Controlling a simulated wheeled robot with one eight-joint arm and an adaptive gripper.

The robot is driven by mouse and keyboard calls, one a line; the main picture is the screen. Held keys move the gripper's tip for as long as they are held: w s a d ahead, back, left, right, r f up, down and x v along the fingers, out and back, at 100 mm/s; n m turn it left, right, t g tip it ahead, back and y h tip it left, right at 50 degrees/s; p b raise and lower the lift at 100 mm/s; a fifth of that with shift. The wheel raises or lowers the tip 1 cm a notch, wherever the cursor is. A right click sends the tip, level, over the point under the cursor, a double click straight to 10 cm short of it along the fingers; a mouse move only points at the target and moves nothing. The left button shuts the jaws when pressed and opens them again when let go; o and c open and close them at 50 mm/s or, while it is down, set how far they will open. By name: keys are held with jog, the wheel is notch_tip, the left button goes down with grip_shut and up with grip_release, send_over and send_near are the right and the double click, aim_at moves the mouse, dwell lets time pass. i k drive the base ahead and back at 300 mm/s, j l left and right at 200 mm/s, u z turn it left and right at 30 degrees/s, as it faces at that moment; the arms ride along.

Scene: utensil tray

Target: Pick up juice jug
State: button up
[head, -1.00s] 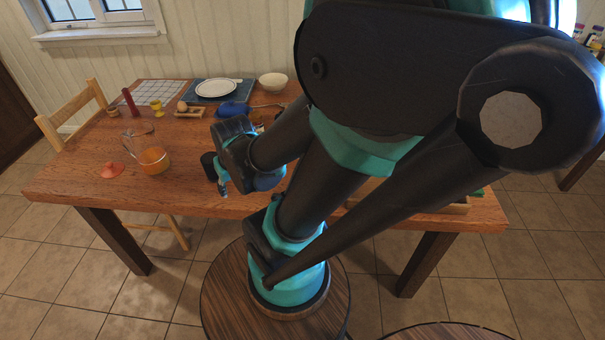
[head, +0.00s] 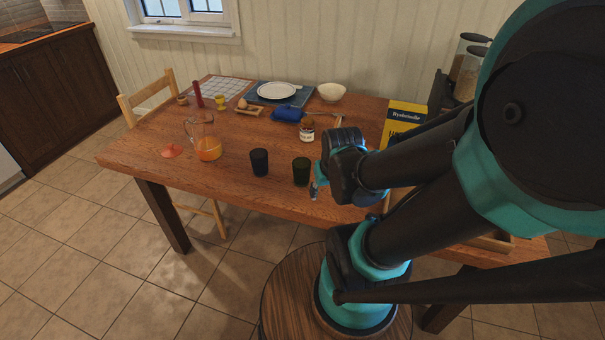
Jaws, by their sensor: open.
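The juice jug (head: 208,148) is a clear glass jug with orange juice in its lower part. It stands upright on the left part of the wooden table (head: 135,160). My gripper (head: 314,190) hangs near the table's front edge, to the right of the jug and well apart from it. Its fingers are small and partly hidden by my wrist; it is open and I see nothing held in it.
Two dark cups (head: 259,162) (head: 301,171) stand between the jug and my gripper. A small labelled jar (head: 306,133) is behind them. A red lid-like piece (head: 172,151) lies left of the jug. A plate (head: 276,90), bowl (head: 332,92) and yellow box (head: 403,122) are farther back. A chair (head: 150,97) stands at the left.

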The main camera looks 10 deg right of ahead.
aim_at(205, 139)
jog(key=k+j+u, duration=0.15)
jog(key=j+u, duration=1.1)
jog(key=j, duration=0.2)
